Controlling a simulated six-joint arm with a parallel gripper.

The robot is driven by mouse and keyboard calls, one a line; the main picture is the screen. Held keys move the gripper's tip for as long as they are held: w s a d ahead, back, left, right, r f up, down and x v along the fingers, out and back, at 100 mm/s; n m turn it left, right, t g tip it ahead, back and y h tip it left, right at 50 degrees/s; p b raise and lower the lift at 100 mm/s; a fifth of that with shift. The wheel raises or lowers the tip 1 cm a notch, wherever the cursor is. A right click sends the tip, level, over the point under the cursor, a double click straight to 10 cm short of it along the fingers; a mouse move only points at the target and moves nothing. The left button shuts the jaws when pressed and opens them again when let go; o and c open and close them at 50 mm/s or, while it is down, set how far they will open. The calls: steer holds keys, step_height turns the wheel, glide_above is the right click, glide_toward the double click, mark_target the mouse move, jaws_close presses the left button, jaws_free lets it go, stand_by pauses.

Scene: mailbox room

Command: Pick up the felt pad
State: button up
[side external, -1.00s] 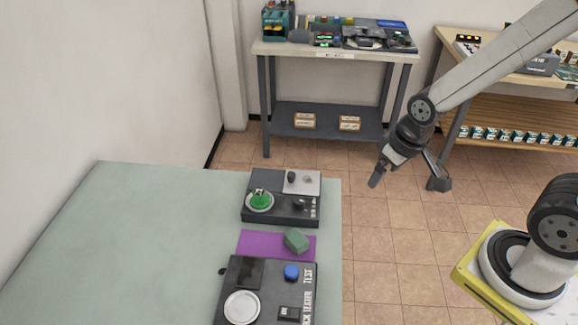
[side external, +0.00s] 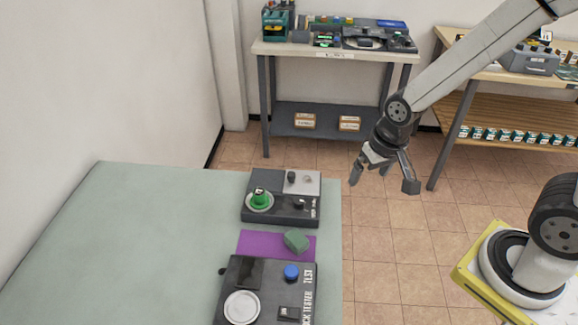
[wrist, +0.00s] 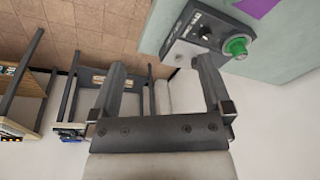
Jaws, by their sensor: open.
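A flat purple pad (side external: 255,244) lies on the pale green table between two dark devices. A small grey-green block (side external: 296,241) rests on its right part. I cannot tell for sure which of these two is the felt pad. In the wrist view only a purple corner (wrist: 252,7) shows at the top right edge, and the block is out of view. My gripper (side external: 383,185) is open and empty. It hangs in the air right of the table, above floor level and well apart from the pad and block. In the wrist view its two fingers (wrist: 160,72) are spread wide.
A device with a green knob (side external: 283,208) stands behind the purple pad. A device with a blue button (side external: 265,298) stands in front of it. The table's left part (side external: 130,245) is bare. A cluttered workbench (side external: 335,52) and shelves (side external: 520,110) stand at the back.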

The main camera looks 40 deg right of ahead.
steer(key=w+a+f+m+g, duration=0.1)
steer(key=w+a+f+m, duration=0.3)
steer(key=a+m, duration=0.25)
steer(key=m+g, duration=0.1)
steer(key=m, duration=0.6)
glide_above(297, 238)
steer(key=d, duration=0.1)
step_height(297, 238, down, 6)
steer(key=shift+s, duration=0.1)
steer(key=shift+a+f+m, duration=0.6)
steer(key=shift+m, duration=0.15)
steer(key=shift+f, duration=0.15)
steer(key=shift+f, duration=1.2)
steer(key=shift+f, duration=0.1)
steer(key=shift+d+f, duration=0.1)
steer(key=shift+f, duration=2.35)
